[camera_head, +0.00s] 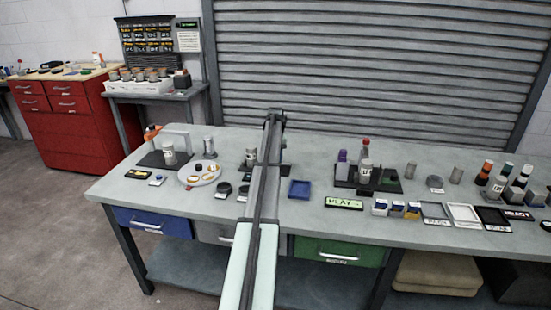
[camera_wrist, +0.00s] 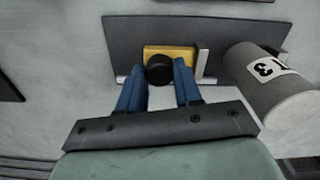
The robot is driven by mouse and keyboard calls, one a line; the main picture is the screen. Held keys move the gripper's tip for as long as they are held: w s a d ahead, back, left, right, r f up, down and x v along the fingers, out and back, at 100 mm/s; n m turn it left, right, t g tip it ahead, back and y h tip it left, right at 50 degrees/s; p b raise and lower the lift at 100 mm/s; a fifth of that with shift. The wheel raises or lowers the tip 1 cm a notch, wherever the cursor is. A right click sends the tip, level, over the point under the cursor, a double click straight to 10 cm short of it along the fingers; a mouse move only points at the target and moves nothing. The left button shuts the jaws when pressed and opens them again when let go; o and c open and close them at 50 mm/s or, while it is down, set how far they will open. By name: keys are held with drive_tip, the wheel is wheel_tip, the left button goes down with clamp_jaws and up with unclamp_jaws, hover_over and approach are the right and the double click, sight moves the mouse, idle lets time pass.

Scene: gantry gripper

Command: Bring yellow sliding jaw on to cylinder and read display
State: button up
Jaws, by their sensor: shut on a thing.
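In the wrist view the yellow sliding jaw (camera_wrist: 182,51) lies on a dark base plate (camera_wrist: 125,35), with a round black knob (camera_wrist: 159,69) on its near side. My gripper (camera_wrist: 160,76) has its two blue fingers shut on this knob. A pale upright block (camera_wrist: 203,62) stands at the jaw's right end. The grey cylinder (camera_wrist: 255,85), with a white label, is to the right of the block; a narrow gap seems to separate them. In the head view a labelled cylinder (camera_head: 251,156) shows just left of my arm, which hides the jaw. I cannot make out the jaw's display.
The grey bench (camera_head: 225,215) carries a round tray (camera_head: 199,173) and black discs left of my arm. A blue tray (camera_head: 299,189), a green lettered plate (camera_head: 344,203) and a dark stand with bottles (camera_head: 366,182) are to the right. Bare bench lies behind the blue tray.

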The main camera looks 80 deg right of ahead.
clamp_jaws()
drive_tip(key=shift+w, duration=1.9)
drive_tip(key=o, duration=0.7)
unclamp_jaws()
wheel_tip(320, 180, up, 14)
drive_tip(key=shift+f, duration=0.1)
